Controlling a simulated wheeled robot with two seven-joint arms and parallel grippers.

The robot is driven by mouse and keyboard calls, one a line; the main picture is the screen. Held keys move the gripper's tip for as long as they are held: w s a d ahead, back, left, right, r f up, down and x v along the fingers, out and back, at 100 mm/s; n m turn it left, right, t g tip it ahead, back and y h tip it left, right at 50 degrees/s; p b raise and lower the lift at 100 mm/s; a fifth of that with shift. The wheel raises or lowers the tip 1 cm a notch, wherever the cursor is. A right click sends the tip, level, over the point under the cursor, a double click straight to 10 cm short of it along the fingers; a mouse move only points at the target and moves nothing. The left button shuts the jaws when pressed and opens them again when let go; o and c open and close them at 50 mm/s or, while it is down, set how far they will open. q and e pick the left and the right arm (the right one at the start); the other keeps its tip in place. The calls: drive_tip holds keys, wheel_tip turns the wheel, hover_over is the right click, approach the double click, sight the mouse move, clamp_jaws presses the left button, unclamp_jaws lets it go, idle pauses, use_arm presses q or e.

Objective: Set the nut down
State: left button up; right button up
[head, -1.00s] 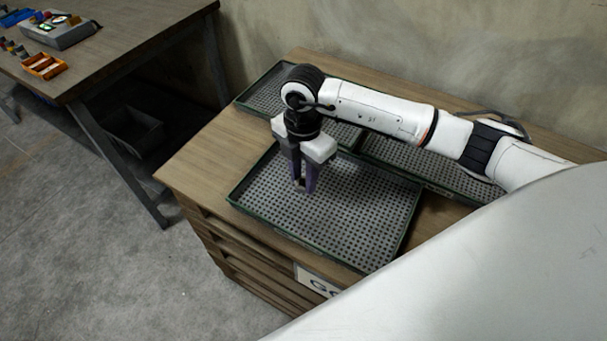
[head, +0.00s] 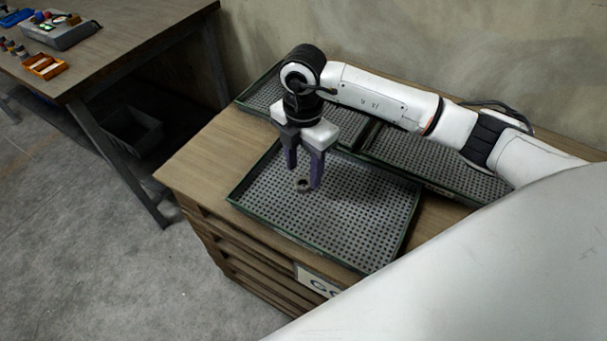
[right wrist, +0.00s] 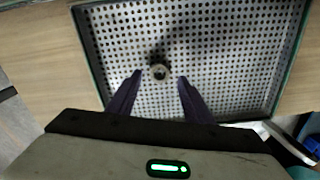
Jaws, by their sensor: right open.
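A small dark round nut (head: 303,185) rests on the perforated floor of the front green-rimmed tray (head: 398,242). My right gripper (head: 304,178) is open and empty, pointing down just above the nut, with a purple finger on either side. The fingers (right wrist: 160,78) stand apart from the nut in the right wrist view. The tray (right wrist: 82,40) also shows there. My left gripper is not in view.
Two more perforated trays stand behind, one at the back left (head: 262,100) and one at the back right (head: 440,165). All sit on a wooden cabinet (head: 205,160). A workbench (head: 130,45) with an orange bin (head: 45,66) and a grey device stands at the left.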

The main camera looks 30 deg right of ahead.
sight(303, 183)
wheel_tip(303, 183, up, 9)
idle(0.4)
